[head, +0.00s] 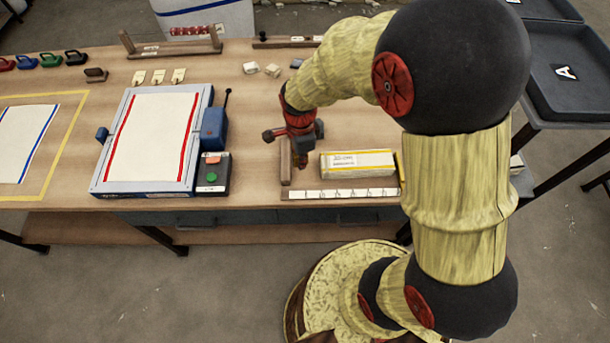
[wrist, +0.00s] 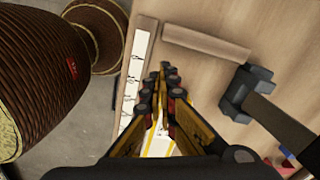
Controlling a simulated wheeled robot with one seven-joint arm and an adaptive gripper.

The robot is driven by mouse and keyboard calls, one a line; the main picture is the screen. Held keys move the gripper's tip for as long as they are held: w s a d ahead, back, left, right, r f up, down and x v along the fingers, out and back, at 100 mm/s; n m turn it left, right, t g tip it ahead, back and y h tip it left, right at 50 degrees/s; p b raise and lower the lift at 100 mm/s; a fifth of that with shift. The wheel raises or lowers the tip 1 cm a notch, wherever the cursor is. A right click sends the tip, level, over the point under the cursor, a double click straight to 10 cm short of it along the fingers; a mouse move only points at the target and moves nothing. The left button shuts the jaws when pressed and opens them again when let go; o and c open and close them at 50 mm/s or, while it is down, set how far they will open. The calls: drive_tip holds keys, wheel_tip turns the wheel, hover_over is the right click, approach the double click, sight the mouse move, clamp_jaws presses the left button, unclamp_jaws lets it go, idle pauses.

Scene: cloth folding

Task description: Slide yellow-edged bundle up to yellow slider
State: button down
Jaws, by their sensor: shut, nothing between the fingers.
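The yellow-edged bundle (head: 358,165) is a white block with yellow edges, lying flat behind a white ruler strip (head: 335,194). In the wrist view a white and yellow part of the bundle (wrist: 158,147) shows between my fingers, mostly hidden by them. My gripper (head: 301,163) is shut and empty, pointing down between the bundle's left end and a short wooden bar (head: 286,160). It also shows in the wrist view (wrist: 166,72).
The wooden bar (wrist: 205,42) stands at the strip's left end. A control box (head: 212,173) and a press with a red-edged white sheet (head: 150,137) are to the left. Small pale blocks (head: 272,70) lie behind. The table's front edge is close to the ruler strip.

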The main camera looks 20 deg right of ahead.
sight(319, 179)
wheel_tip(319, 179, down, 10)
drive_tip(key=b, duration=0.3)
drive_tip(key=shift+r, duration=0.15)
drive_tip(key=d, duration=0.3)
drive_tip(key=shift+f+m+b, duration=0.2)
drive_tip(key=shift+m+b, duration=0.1)
drive_tip(key=shift+d, duration=0.55)
drive_tip(key=shift+s+d+p, duration=0.1)
drive_tip(key=shift+d+p, duration=0.2)
drive_tip(key=shift+d, duration=0.6)
